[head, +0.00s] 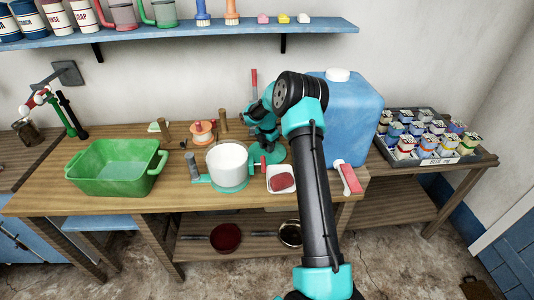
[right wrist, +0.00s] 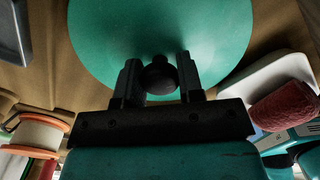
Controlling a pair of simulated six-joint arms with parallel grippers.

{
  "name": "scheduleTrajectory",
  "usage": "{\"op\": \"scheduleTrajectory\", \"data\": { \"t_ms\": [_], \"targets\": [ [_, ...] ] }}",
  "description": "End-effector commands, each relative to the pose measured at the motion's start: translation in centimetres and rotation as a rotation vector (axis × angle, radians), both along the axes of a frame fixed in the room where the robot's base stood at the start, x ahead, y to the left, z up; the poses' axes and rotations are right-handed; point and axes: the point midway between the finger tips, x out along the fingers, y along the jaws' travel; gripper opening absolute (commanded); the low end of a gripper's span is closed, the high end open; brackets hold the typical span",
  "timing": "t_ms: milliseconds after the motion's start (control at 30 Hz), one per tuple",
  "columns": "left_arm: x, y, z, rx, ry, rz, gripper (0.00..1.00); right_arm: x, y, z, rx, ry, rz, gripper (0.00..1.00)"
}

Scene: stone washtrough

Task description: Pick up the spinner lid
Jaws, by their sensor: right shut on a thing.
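The spinner lid is a teal disc with a dark round knob. In the head view the lid (head: 276,155) is right of the white spinner bowl (head: 228,160), partly hidden by my right arm. In the right wrist view the lid (right wrist: 160,25) fills the upper middle. My right gripper (right wrist: 157,76) has its two fingers on either side of the knob, shut on it. In the head view this gripper (head: 262,137) is above the lid. I cannot tell whether the lid touches the table. My left gripper is not in view.
A white dish with a red sponge (head: 283,182) is just in front of the lid. A big blue container (head: 350,110) stands close right. A green basin (head: 110,170) is at the left, and a tray of small jars (head: 470,157) is at the far right. A shelf (head: 180,35) runs above.

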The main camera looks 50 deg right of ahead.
Motion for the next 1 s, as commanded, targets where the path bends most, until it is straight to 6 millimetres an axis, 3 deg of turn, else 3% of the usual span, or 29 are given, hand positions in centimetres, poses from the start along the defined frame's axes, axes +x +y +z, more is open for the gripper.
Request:
{"op": "scheduleTrajectory", "data": {
  "t_ms": [200, 567, 1000],
  "targets": [
    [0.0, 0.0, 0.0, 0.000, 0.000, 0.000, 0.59, 0.0, 0.0, 0.0, 0.000, 0.000, 0.000, 0.11],
    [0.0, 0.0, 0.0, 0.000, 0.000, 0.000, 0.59, 0.0, 0.0, 0.7, -0.001, -0.002, 0.000, 0.10],
    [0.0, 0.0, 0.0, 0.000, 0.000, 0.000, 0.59, 0.0, 0.0, 7.7, -0.002, -0.002, 0.001, 0.10]
  ]
}}
